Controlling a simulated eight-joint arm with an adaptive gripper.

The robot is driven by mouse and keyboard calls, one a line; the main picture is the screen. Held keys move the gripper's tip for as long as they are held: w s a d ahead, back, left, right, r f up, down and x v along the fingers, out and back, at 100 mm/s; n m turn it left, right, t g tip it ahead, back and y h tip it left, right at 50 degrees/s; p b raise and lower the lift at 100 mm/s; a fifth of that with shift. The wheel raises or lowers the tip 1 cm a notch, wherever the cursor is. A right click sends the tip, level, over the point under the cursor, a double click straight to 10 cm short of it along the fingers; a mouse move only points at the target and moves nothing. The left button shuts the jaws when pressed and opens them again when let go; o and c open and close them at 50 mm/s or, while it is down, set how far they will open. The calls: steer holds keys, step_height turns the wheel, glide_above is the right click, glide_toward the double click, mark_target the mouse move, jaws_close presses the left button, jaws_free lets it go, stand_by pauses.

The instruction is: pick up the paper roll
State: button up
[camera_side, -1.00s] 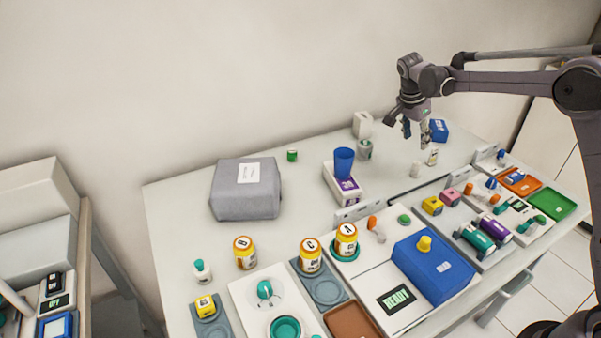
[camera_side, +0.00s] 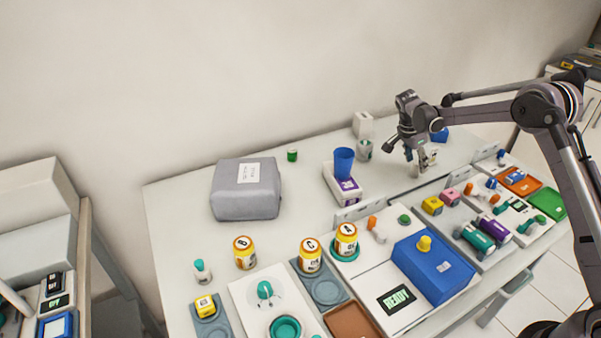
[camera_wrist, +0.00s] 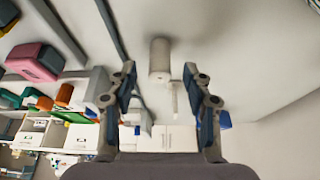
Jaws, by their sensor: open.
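The paper roll (camera_side: 414,171) is a small white cylinder standing on the table at the right, partly covered by my gripper in the side view. In the wrist view the roll (camera_wrist: 160,55) shows ahead, between the lines of the two fingers. My gripper (camera_side: 416,160) is low over the table, right at the roll in the side view. In the wrist view my gripper (camera_wrist: 161,75) is open, with a finger on each side and nothing clasped. Whether a finger touches the roll I cannot tell.
A small labelled bottle (camera_side: 434,155) stands close behind my gripper. A blue box (camera_side: 440,136) is farther back. A tray with yellow and pink blocks (camera_side: 432,205) lies in front. A blue cup (camera_side: 343,160) on a white box stands to the left, with clear table between.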

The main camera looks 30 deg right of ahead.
steer(key=shift+x, duration=1.35)
steer(key=shift+a, duration=0.1)
steer(key=shift+c, duration=0.3)
steer(key=c, duration=0.9)
steer(key=shift+r, duration=0.1)
